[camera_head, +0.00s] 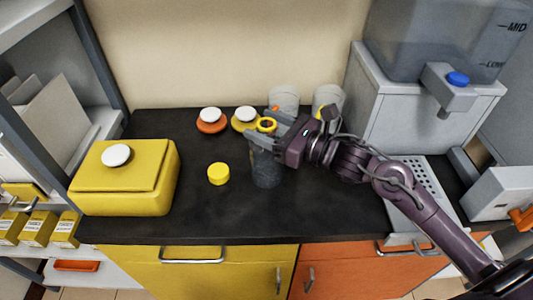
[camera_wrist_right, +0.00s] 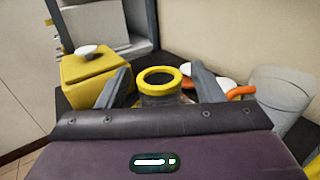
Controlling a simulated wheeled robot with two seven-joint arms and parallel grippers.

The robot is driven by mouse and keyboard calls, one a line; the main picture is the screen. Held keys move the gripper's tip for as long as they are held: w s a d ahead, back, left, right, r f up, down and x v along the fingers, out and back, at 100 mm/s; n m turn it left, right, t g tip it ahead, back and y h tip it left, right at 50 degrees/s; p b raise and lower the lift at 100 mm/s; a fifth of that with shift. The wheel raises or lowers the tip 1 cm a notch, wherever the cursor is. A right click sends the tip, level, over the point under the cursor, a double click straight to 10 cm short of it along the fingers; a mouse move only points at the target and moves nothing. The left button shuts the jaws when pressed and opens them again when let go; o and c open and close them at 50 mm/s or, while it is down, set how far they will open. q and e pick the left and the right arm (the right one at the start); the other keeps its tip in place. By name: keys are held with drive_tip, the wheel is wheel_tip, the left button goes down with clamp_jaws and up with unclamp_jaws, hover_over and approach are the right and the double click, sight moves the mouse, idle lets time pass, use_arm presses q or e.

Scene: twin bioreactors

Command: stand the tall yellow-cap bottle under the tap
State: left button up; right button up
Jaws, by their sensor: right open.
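The tall bottle (camera_head: 266,171) stands upright on the dark counter, with a grey see-through body and a yellow ring (camera_head: 266,125) around its open top. A separate round yellow cap (camera_head: 218,174) lies on the counter to its left. My right gripper (camera_head: 262,139) is open at the bottle's upper part. In the right wrist view the bottle's yellow ring (camera_wrist_right: 158,77) shows between the two spread fingers; contact cannot be told. The tap (camera_head: 450,92) with a blue knob is on the grey dispenser at the right, above a perforated tray (camera_head: 422,178). My left gripper is out of view.
A yellow box (camera_head: 125,178) with a white knob stands at the counter's left. Orange and yellow items with white tops (camera_head: 211,121) and two pale clear vessels (camera_head: 284,98) stand at the back. The front middle of the counter is clear. My right arm crosses over the tray.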

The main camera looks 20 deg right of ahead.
clamp_jaws()
drive_tip(key=shift+r, duration=0.15)
idle(0.4)
